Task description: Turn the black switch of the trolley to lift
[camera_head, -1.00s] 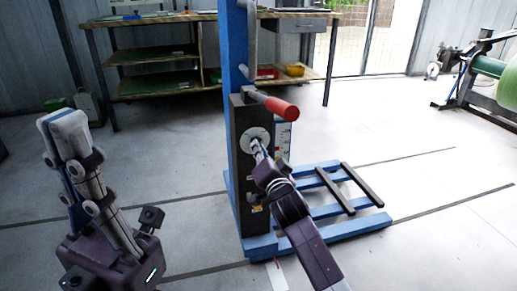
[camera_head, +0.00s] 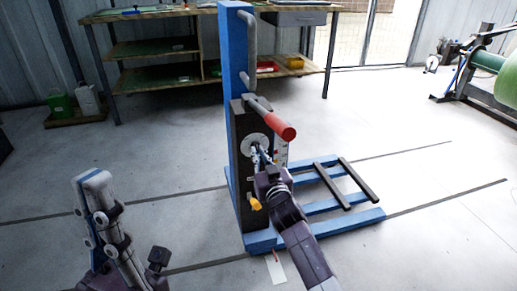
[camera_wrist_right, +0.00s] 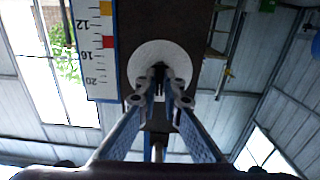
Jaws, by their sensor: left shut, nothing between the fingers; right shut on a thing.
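The trolley has a blue post (camera_head: 237,60) and a dark panel (camera_head: 240,190) with a round pale dial plate (camera_head: 250,143). My right gripper (camera_head: 261,157) is at that plate. In the right wrist view my right gripper (camera_wrist_right: 160,82) is shut on the black switch in front of the pale plate (camera_wrist_right: 147,56). The switch is mostly hidden by the fingers, so its exact setting cannot be told. My left gripper (camera_head: 92,180) is shut and empty, raised at the lower left, away from the trolley.
A red-ended lever (camera_head: 280,128) juts out just above my right gripper. A yellow knob (camera_head: 255,204) is below on the panel. Blue trolley forks (camera_head: 340,225) lie low to the right. A workbench (camera_head: 160,14) stands behind.

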